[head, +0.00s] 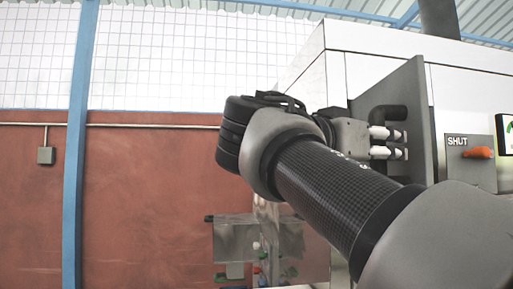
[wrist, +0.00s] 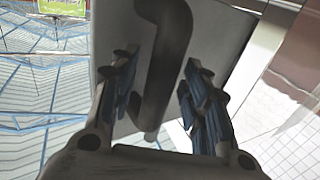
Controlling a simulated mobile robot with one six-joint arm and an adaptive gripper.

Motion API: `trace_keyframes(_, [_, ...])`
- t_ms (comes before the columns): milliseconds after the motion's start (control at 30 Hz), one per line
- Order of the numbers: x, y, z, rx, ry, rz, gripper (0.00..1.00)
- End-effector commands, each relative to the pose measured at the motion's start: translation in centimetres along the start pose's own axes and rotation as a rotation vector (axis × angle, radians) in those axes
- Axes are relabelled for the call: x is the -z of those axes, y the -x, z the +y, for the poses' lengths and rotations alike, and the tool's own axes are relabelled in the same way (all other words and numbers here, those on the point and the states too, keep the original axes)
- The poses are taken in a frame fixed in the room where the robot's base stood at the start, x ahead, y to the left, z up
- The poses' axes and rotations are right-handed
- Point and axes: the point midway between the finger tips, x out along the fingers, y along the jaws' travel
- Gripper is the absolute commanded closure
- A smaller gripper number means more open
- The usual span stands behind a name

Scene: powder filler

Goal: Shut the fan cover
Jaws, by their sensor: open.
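The fan cover (head: 416,112) is a flat grey panel standing out from the white machine in the head view, swung open. Its dark bent handle (head: 388,113) is on the face toward my gripper. My gripper (head: 402,143) is open, with its fingers pointing right at the cover near the handle. In the wrist view the grey cover (wrist: 218,35) fills the middle. The dark handle (wrist: 160,70) runs between the two open fingers of my gripper (wrist: 158,88). I see no clear finger contact with it.
The white machine (head: 365,40) stands at the right. It carries a plate marked SHUT with an orange lever (head: 480,152) and a display (head: 507,134) at the picture's edge. A grey bench with bottles (head: 258,262) is below my arm. A red wall (head: 150,200) is at the left.

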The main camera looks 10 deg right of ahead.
Motion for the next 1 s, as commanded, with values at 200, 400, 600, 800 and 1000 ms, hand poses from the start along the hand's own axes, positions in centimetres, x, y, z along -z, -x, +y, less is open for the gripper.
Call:
trace_keyframes(200, [-0.01, 0.03, 0.00, 0.000, 0.000, 0.000, 0.65])
trace_keyframes(400, [0.00, 0.04, 0.00, 0.000, 0.000, 0.000, 0.78])
trace_keyframes(600, [0.00, 0.04, 0.00, 0.000, 0.001, 0.000, 0.92])
trace_keyframes(800, [0.00, 0.04, 0.00, -0.001, 0.001, 0.000, 1.00])
trace_keyframes(1000, [0.00, 0.04, 0.00, -0.001, 0.001, 0.000, 1.00])
